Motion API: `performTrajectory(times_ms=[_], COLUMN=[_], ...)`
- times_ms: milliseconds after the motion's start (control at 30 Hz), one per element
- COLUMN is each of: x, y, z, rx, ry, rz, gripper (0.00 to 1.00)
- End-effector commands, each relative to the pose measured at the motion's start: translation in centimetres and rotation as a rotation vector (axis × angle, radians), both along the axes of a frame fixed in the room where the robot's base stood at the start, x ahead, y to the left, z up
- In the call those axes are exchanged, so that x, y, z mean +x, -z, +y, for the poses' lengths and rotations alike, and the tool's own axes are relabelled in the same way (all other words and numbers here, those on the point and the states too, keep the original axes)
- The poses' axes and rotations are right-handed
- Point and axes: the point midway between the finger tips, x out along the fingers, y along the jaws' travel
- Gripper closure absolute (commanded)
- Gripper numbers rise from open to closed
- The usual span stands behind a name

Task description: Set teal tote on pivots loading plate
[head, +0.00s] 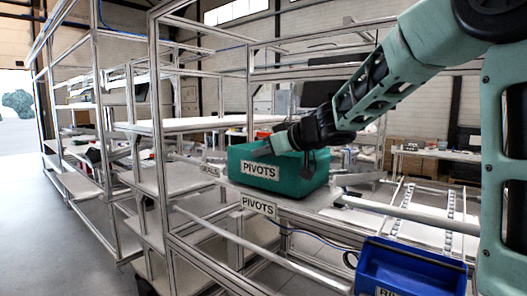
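The teal tote (310,184) is an upright box with a white PIVOTS label on its front, in the middle of the head view. It is at the pivots loading plate (318,206), a light surface whose front edge has its own PIVOTS label (258,206). The tote's base looks at or very near the plate; I cannot tell whether it touches. My gripper (290,146) is at the tote's top, with dark finger parts over its upper rim. The rim contact is partly hidden, so I cannot tell whether the fingers are closed on it.
A blue bin (410,266) stands at lower right, near my arm. Metal frame posts (158,130) stand at left, and rails (390,208) run to the right. The floor (75,240) at left is clear.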

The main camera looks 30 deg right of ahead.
Motion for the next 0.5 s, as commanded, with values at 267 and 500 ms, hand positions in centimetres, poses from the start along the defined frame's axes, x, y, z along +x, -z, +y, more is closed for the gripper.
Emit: performTrajectory(times_ms=[267, 500], x=[0.01, 0.01], y=[-0.03, 0.44], z=[-0.01, 0.00], rx=[-0.001, -0.001], ry=[-0.001, -0.001], rz=[-0.003, -0.002], gripper=[1.00, 1.00])
